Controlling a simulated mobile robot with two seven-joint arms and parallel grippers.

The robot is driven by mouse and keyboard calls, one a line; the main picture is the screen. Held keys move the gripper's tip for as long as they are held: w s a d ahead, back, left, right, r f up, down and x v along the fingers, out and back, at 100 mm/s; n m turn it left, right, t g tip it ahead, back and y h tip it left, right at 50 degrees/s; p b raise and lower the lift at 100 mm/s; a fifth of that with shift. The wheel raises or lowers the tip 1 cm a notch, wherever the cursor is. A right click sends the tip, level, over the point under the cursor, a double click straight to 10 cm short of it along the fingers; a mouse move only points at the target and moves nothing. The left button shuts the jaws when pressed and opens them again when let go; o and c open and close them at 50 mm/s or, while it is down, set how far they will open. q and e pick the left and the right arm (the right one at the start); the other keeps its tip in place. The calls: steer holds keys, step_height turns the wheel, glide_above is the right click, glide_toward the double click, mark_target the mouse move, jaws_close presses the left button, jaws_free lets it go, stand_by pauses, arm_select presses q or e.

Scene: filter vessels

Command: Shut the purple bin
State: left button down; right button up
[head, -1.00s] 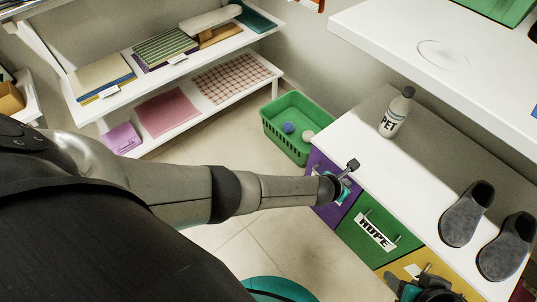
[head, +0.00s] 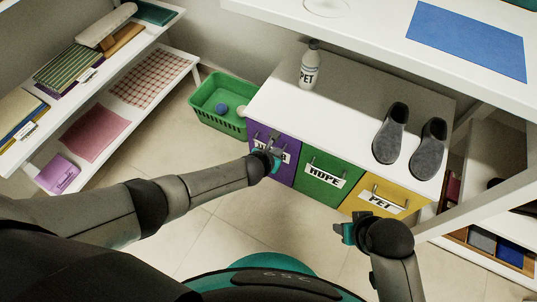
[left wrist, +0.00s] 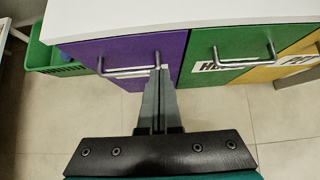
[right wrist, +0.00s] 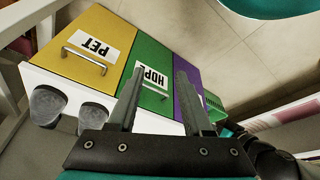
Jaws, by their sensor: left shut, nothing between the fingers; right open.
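The purple bin (head: 287,173) is the left one in a row of bins under a white top. Its front looks level with the green front beside it. It also shows in the left wrist view (left wrist: 172,46), with a metal handle (left wrist: 128,70) and a partly hidden label. My left gripper (head: 274,145) is shut and empty, right in front of the purple front; I cannot tell whether it touches. In its wrist view the shut fingers (left wrist: 162,73) overlap the label's right end. My right gripper (head: 342,229) is open and empty, in front of the yellow bin.
A PET bottle (head: 309,68) and grey shoes (head: 390,135) stand on the white top (head: 350,95). A green basket (head: 207,108) stands left of the bins. Floor in front is clear.

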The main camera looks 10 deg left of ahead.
arm_select(q)
steer(key=p+v, duration=0.5)
steer(key=v, duration=0.2)
steer(key=shift+s+a, duration=0.15)
steer(key=shift+s, duration=0.1)
arm_select(e)
steer(key=s+d+f, duration=0.1)
steer(key=s+f, duration=0.1)
steer(key=f, duration=0.3)
steer(key=s+d+f+g, duration=0.1)
steer(key=s+f, duration=0.2)
steer(key=f, duration=0.3)
steer(key=shift+s+d, duration=0.2)
steer(key=shift+d, duration=0.05)
arm_select(q)
steer(key=shift+r, duration=0.1)
